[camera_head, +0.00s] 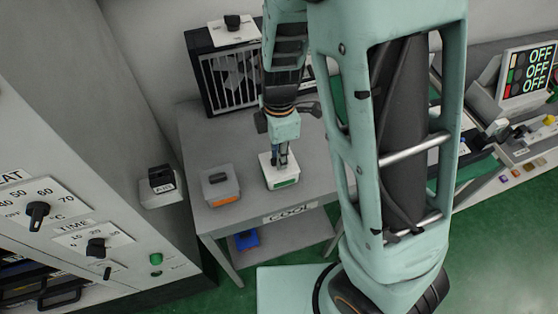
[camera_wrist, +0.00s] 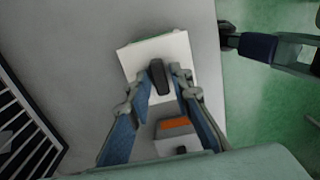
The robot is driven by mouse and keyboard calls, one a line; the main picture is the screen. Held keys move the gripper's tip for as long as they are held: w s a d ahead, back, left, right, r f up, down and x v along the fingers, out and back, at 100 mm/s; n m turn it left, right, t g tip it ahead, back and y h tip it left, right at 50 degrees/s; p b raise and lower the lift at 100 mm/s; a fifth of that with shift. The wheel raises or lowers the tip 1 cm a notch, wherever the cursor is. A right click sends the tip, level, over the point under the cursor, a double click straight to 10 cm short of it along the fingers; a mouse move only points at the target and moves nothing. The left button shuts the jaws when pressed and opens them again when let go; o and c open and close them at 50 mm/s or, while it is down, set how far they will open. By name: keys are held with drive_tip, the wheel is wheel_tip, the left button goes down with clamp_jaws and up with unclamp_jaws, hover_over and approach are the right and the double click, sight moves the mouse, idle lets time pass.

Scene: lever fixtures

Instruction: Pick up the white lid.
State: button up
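The white lid (camera_head: 268,170) sits on a box with a green label on the grey table, in the head view. In the wrist view the white lid (camera_wrist: 184,54) fills the upper middle, with a dark upright handle (camera_wrist: 158,77) at its centre. My gripper (camera_head: 280,161) points down over the lid. In the wrist view my gripper (camera_wrist: 160,78) has its two fingers apart, one on each side of the handle. Narrow gaps seem to show between fingers and handle. In the head view the fingers mostly hide the handle.
A grey box with an orange label (camera_head: 221,187) stands left of the white one. A black grilled unit (camera_head: 228,75) stands at the table's back. A panel with dials (camera_head: 60,215) is at the left. Bare grey table (camera_head: 205,135) lies behind the boxes.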

clamp_jaws()
drive_tip(key=shift+r, duration=0.15)
